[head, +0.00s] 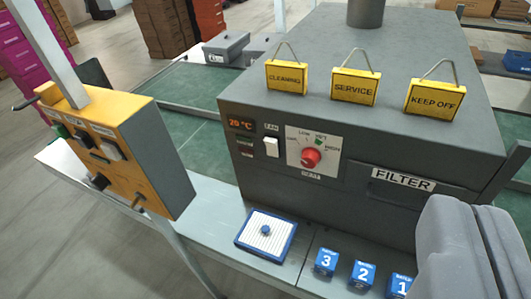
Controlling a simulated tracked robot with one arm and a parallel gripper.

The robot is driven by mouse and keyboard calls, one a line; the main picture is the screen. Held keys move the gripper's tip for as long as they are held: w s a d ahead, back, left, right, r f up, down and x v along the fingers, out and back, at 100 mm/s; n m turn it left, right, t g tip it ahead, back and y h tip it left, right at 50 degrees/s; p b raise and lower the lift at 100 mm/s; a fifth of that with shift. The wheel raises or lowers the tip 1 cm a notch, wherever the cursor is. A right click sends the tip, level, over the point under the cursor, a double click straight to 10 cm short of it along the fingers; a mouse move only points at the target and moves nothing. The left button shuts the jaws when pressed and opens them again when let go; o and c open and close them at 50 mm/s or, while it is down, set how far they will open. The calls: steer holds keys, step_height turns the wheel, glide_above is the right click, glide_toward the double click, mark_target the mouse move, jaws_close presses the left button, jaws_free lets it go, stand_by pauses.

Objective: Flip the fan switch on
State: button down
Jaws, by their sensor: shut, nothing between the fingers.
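The fan switch (271,147) is a small white rocker under a FAN label on the front of the dark grey machine (350,60). It sits between a red-lit display (240,124) and a red knob (310,158). I cannot tell from its tilt whether it is on or off. My gripper (462,235) shows as grey fingers at the lower right, closed together and empty. It is well to the right of the switch and apart from it, in front of the FILTER drawer's right part.
Yellow signs (356,87) stand on the machine's top. A yellow control box (120,145) with switches is at left. On the front ledge lie a blue-rimmed white tray (266,234) and blue numbered blocks (326,262). The space before the switch looks clear.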

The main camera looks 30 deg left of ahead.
mark_target(270, 144)
steer(key=w+a+f+t+y, duration=0.2)
steer(key=w+a+f+y, duration=0.1)
steer(key=w+a+f, duration=1.6)
steer(key=w+a+f+t+h, duration=0.1)
steer(key=a+f, duration=0.2)
steer(key=f, duration=0.6)
steer(key=w+a+f+t+h, duration=0.1)
steer(key=a+f+h, duration=0.1)
steer(key=f, duration=0.7)
steer(key=shift+w+a+f+t+h+p, duration=0.15)
steer(key=shift+a+f+t+h+p, duration=0.2)
steer(key=shift+a, duration=0.3)
steer(key=shift+w, duration=0.15)
steer(key=w, duration=0.4)
steer(key=w+r, duration=0.1)
steer(key=w, duration=0.4)
steer(key=w+r+b, duration=0.1)
steer(key=w, duration=0.3)
steer(key=shift+w+d+r, duration=0.15)
steer(key=shift+w+d, duration=0.1)
steer(key=shift+w, duration=0.05)
